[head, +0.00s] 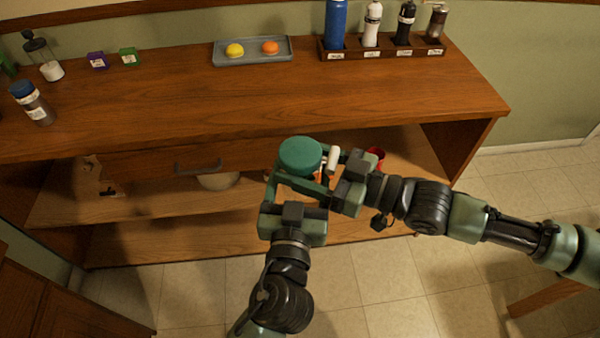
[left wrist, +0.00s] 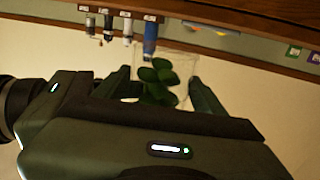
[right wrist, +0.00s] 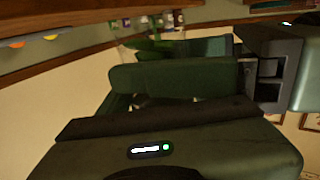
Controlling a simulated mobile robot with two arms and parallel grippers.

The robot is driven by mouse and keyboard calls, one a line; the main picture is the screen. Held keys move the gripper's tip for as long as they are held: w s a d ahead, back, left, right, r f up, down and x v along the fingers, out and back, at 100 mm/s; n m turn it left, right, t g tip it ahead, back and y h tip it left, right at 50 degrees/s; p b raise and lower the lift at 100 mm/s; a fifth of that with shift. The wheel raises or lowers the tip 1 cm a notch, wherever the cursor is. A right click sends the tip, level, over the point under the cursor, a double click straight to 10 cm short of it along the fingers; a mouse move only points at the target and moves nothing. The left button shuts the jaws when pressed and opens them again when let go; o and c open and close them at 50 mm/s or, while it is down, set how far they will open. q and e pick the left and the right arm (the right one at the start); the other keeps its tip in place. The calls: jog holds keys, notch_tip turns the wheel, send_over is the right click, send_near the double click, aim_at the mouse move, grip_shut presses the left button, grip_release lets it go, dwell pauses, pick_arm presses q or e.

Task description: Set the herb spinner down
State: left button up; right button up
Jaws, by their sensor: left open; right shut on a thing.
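The herb spinner (head: 300,156) shows a round teal lid in the head view, held in the air just in front of the counter's front edge. In the left wrist view its clear body (left wrist: 182,62) shows green leaves inside. My right gripper (head: 318,174) is shut on the spinner from the right; its fingers partly hide the body. My left gripper (head: 296,186) is open, with its fingers reaching up on either side of the spinner from below. I cannot tell whether they touch it. A white handle-like part (head: 333,158) shows beside the lid.
The wooden counter (head: 230,105) has a wide clear middle. At its back stand a grey tray (head: 252,61) with yellow and orange items and a rack (head: 380,51) of bottles. Jars and small boxes stand left. Below are a drawer handle (head: 198,168), a pale bowl (head: 218,181) and a red object (head: 375,154).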

pick_arm(q)
jog(key=c, duration=1.2)
jog(key=shift+c, duration=0.3)
pick_arm(e)
jog(key=o, duration=1.7)
